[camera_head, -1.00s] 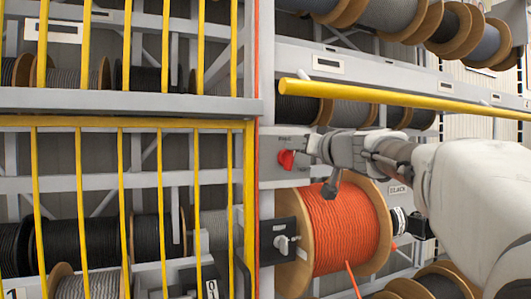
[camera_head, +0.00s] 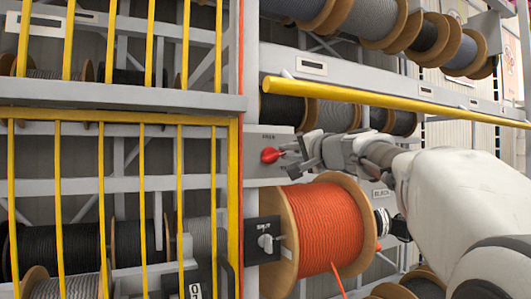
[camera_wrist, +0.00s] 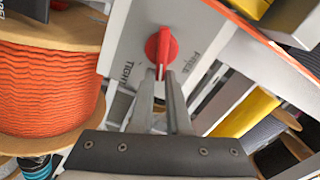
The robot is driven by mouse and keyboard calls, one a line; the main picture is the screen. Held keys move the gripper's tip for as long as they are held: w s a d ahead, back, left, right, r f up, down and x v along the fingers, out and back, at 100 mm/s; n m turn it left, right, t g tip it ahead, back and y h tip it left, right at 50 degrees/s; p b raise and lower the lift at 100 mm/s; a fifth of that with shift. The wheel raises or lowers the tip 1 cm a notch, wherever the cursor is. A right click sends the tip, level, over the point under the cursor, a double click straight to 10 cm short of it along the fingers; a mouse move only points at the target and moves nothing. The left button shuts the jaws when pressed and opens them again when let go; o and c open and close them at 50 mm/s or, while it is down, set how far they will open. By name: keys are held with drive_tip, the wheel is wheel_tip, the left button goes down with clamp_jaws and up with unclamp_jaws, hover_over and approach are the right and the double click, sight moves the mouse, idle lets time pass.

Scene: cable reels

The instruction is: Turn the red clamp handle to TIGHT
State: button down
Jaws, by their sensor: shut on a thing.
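The red clamp handle (camera_head: 270,155) sits on a pale grey panel (camera_head: 254,170) above the orange cable reel (camera_head: 325,225). In the wrist view the red handle (camera_wrist: 161,48) is at top centre, with a pale line on its grip end. The word TIGHT (camera_wrist: 126,75) is left of the handle and FREE (camera_wrist: 198,60) is right of it. The handle's grip end points down between them, towards my gripper (camera_wrist: 164,76). My gripper (camera_head: 287,154) is shut on that end, coming from the right in the head view. The fingers partly cover the tip.
A yellow rail (camera_head: 390,101) runs above my arm. A yellow barred guard (camera_head: 120,121) fills the left side. Grey and black reels (camera_head: 340,113) stand on the shelf above.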

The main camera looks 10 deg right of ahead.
wheel_tip(320, 180, down, 2)
drive_tip(key=m, duration=1)
drive_tip(key=shift+f, duration=0.15)
idle(0.4)
drive_tip(key=c, duration=0.9)
unclamp_jaws()
drive_tip(key=shift+s, duration=0.1)
